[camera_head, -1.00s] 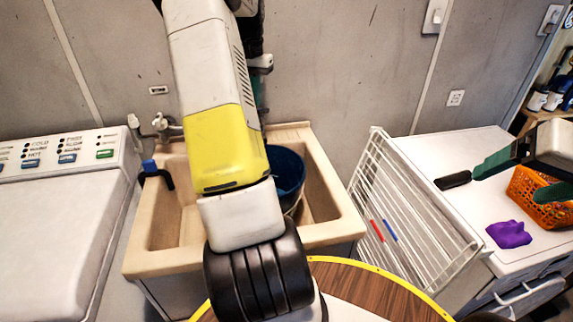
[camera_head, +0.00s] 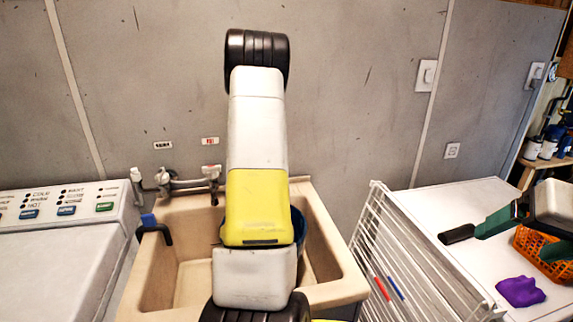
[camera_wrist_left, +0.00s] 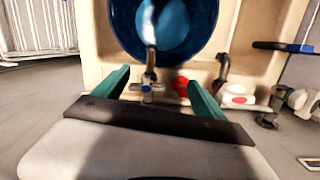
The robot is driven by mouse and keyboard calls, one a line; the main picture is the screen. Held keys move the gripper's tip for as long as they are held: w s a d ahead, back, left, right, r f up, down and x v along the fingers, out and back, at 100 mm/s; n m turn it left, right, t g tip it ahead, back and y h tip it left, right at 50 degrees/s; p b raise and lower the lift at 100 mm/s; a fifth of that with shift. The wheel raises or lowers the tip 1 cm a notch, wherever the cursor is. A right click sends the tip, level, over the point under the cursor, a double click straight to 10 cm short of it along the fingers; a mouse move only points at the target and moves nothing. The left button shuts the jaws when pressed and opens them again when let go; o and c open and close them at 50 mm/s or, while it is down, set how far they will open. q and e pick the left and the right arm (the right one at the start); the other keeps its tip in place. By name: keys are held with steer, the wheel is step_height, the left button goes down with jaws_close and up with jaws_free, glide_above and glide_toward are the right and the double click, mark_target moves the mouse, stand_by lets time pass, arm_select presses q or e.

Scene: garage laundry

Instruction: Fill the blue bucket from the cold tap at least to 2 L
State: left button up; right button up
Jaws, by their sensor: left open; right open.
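The blue bucket (camera_wrist_left: 205,25) stands in the beige sink (camera_wrist_left: 262,20); in the head view only its right edge (camera_head: 299,228) shows past my left arm. In the left wrist view a pale streak like running water falls from the spout into it; the level cannot be read. The blue-marked cold tap (camera_wrist_left: 147,88) and a red knob (camera_wrist_left: 180,86) lie between the fingers of my open left gripper (camera_wrist_left: 157,78). Whether it touches the tap is unclear; the head view hides this gripper. My right gripper (camera_head: 497,243) is open and empty over the white appliance.
A white drying rack (camera_head: 415,260) stands right of the sink. A purple cloth (camera_head: 520,291) and an orange basket (camera_head: 545,256) are on the white appliance (camera_head: 425,205). A washing machine (camera_head: 50,265) is at left.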

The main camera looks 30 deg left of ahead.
arm_select(q)
steer(key=w+r+n, duration=0.1)
steer(key=w+r, duration=0.1)
steer(key=r, duration=0.1)
steer(key=w+r+n+t+y, duration=0.1)
steer(key=r, duration=0.1)
steer(key=shift+w+d+n, duration=0.1)
steer(key=shift+d+n, duration=0.1)
steer(key=shift+n, duration=0.1)
step_height(320, 180, down, 8)
steer(key=shift+r, duration=0.25)
steer(key=c, duration=1.4)
steer(key=shift+o, duration=0.2)
steer(key=shift+m, duration=0.6)
steer(key=o, duration=1.4)
steer(key=shift+c, duration=0.2)
